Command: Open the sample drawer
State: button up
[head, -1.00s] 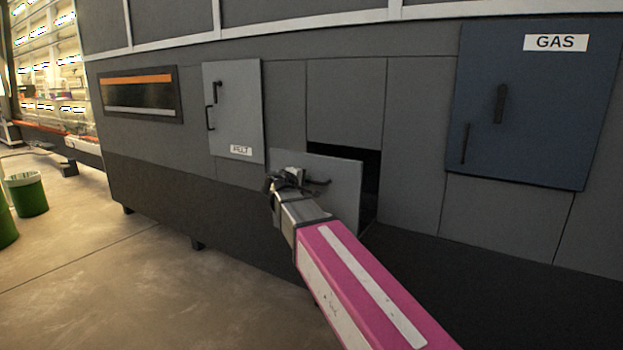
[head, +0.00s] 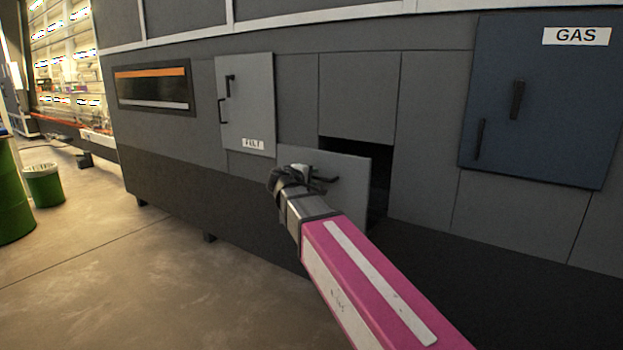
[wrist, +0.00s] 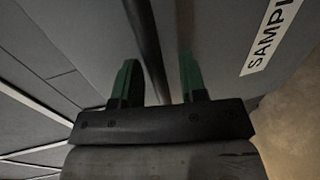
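The sample drawer's grey front (head: 348,182) stands out from the machine, with a dark opening behind it at its top and right. In the wrist view its front bears a white label (wrist: 270,40) reading "SAMPL", cut off by the frame edge. A dark bar handle (wrist: 145,35) crosses the drawer front. My gripper (head: 292,177) is at the front's left part in the head view. In the wrist view my gripper's two green-black fingers (wrist: 158,72) stand on either side of the bar, apart, with a gap visible beside it.
A grey door (head: 246,100) with dark handles is left of the drawer, and a blue GAS door (head: 540,110) is to the right. A slotted window (head: 153,90) is at far left. Open floor (head: 130,260) lies in front; green bins (head: 43,186) stand at the left.

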jog(key=v, duration=1)
jog(key=shift+s+a, duration=0.2)
jog(key=shift+s, duration=0.15)
jog(key=d+f+m+g+y, duration=0.1)
jog(key=d+f+g, duration=0.1)
jog(key=d+f, duration=0.35)
jog(key=d+f+m+g, duration=0.1)
jog(key=d+f+g, duration=0.15)
jog(key=f, duration=0.55)
jog(key=s+d+f+m+g+y, duration=0.2)
jog(key=s+d+f+m, duration=0.1)
jog(key=f, duration=0.5)
jog(key=s+d+f+m+g+y, duration=0.3)
jog(key=s+d+f, duration=0.3)
jog(key=f, duration=0.3)
jog(key=s+d+f+m+g+y, duration=0.2)
jog(key=s+d+f+g+y, duration=0.1)
jog(key=f, duration=0.6)
jog(key=shift+s+d+m, duration=0.4)
jog(key=shift+s+d, duration=0.35)
jog(key=shift+s, duration=0.15)
jog(key=shift+d+f, duration=0.1)
jog(key=shift+f, duration=0.05)
